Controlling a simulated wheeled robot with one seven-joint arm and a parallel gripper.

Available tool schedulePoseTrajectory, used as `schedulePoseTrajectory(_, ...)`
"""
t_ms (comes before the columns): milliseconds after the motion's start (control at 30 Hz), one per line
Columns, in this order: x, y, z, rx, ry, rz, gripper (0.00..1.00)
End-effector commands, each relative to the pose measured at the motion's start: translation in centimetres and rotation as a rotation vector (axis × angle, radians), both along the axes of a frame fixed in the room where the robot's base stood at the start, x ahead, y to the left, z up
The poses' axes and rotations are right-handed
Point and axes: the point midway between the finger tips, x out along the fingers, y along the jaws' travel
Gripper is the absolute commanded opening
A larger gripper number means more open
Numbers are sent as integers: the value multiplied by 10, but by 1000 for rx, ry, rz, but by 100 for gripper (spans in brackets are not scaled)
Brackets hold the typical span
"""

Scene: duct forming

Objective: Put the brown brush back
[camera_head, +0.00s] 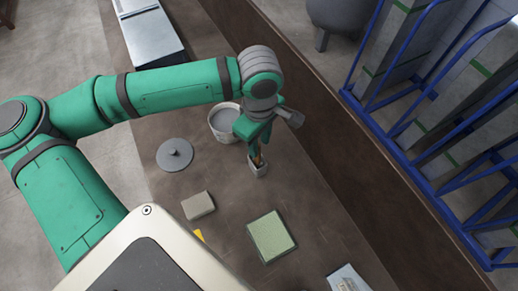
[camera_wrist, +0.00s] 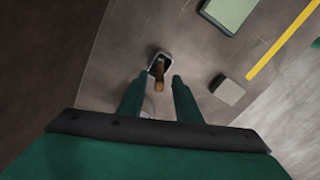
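The brown brush (camera_wrist: 158,76) stands in a small grey square holder (camera_wrist: 152,66), its handle pointing up toward my gripper. In the head view the brush (camera_head: 257,158) shows as a brown sliver above the holder (camera_head: 258,169). My gripper (camera_wrist: 158,82) is open, with its two green fingers on either side of the brush handle and a visible gap on both sides. In the head view my gripper (camera_head: 256,143) hangs above the holder and partly hides the brush. The brush's lower end is hidden inside the holder.
A pale bucket (camera_head: 224,122) stands close behind my gripper. A grey round lid (camera_head: 174,155), a tan block (camera_head: 198,205), a green pad (camera_head: 271,236) and a grey metal item (camera_head: 347,279) lie on the brown table (camera_head: 310,235). A blue rack (camera_head: 425,165) stands beyond the table edge.

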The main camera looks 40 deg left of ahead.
Motion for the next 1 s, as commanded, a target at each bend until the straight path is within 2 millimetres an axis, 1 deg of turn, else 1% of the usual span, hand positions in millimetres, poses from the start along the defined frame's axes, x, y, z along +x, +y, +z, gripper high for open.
schedulePoseTrajectory(33, 0, 1, 10, 3, -1, 0, 31)
schedulePoseTrajectory(100, 0, 1, 22, 3, 0, 0, 31)
schedulePoseTrajectory(200, 0, 1, 36, 2, 0, 0, 31)
schedulePoseTrajectory(300, 0, 0, 45, 1, 0, 0, 31)
schedulePoseTrajectory(400, 0, 0, 50, 1, 0, -1, 31)
schedulePoseTrajectory(800, 0, 0, 50, -1, 1, -1, 31)
schedulePoseTrajectory(900, 0, 0, 45, -1, 1, 0, 31)
schedulePoseTrajectory(1000, -1, 0, 33, -2, 2, 0, 31)
